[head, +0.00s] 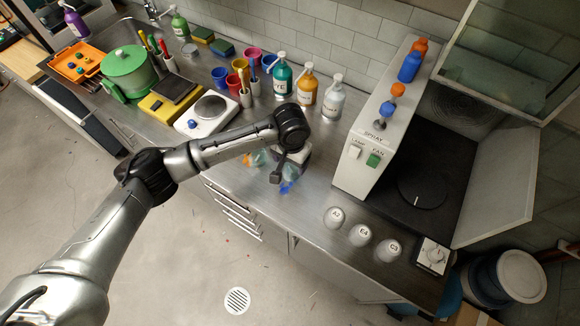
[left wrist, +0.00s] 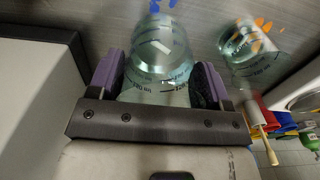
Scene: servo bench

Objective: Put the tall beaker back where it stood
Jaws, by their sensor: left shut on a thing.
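My left gripper (head: 283,174) reaches over the middle of the steel bench. In the left wrist view its purple-padded jaws (left wrist: 160,82) are shut on a clear glass beaker (left wrist: 162,55) with printed volume marks. Blue shows at the beaker's far end in that view. In the head view my gripper and wrist hide most of this beaker. A second clear glass vessel (left wrist: 250,45) with orange marks stands apart to the right in the wrist view; it also shows left of the gripper in the head view (head: 256,158). My right gripper is out of view.
A white spray booth (head: 356,172) stands right of the gripper. Labelled white containers (head: 360,235) stand along the front edge. Bottles (head: 306,95), colored cups (head: 235,84) and a white hotplate (head: 206,115) are behind and left. Bare steel (head: 318,192) shows between gripper and booth.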

